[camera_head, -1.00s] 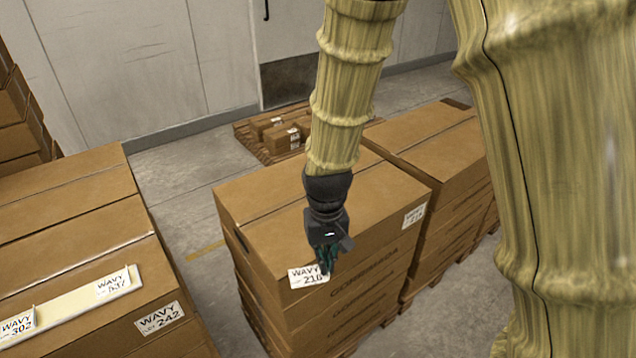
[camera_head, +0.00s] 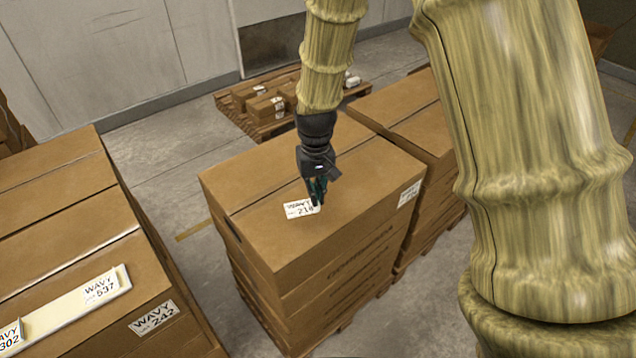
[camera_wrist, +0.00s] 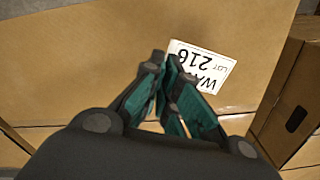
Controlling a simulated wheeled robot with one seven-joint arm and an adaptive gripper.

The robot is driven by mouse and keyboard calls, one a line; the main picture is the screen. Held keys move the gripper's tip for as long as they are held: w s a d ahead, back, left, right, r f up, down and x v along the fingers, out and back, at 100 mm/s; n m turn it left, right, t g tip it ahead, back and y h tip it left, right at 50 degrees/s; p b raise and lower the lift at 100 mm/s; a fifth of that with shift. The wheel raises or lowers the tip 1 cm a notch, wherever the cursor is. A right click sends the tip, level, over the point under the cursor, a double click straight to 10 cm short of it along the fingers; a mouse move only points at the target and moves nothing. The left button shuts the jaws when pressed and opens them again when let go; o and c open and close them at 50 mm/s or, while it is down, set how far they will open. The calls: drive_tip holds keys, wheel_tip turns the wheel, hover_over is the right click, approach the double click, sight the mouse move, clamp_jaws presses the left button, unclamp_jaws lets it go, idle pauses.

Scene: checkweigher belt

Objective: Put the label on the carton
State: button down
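The white label (camera_head: 297,209) reads WAVY with a lot number that looks like 216. It lies flat on or just above the brown top of the carton (camera_head: 255,235), towards its front edge; I cannot tell whether it touches. My gripper (camera_head: 318,203) points down over the carton top at the label's right end. In the wrist view the fingertips of my gripper (camera_wrist: 165,60) are close together at one edge of the label (camera_wrist: 215,65), apparently pinching it. The carton's side face carries another white label (camera_head: 408,194).
At the left, another carton stack (camera_head: 75,255) bears a white strip (camera_head: 60,312) with labels and a WAVY 242 label (camera_head: 153,318) on its side. More cartons (camera_head: 425,125) stand close behind at the right. A low pallet (camera_head: 235,113) with small boxes is at the back.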

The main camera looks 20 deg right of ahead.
drive_tip(key=w+d, duration=0.1)
drive_tip(key=w, duration=0.2)
drive_tip(key=w+d+p, duration=0.1)
drive_tip(key=w, duration=0.1)
drive_tip(key=shift+d+f, duration=0.3)
drive_tip(key=shift+d, duration=0.05)
drive_tip(key=shift+f+p, duration=0.65)
drive_tip(key=shift+f, duration=1.1)
drive_tip(key=shift+f, duration=0.1)
drive_tip(key=c, duration=1.6)
unclamp_jaws()
drive_tip(key=shift+c, duration=0.2)
wheel_tip(320, 180, up, 12)
drive_tip(key=b, duration=0.2)
drive_tip(key=shift+b, duration=0.35)
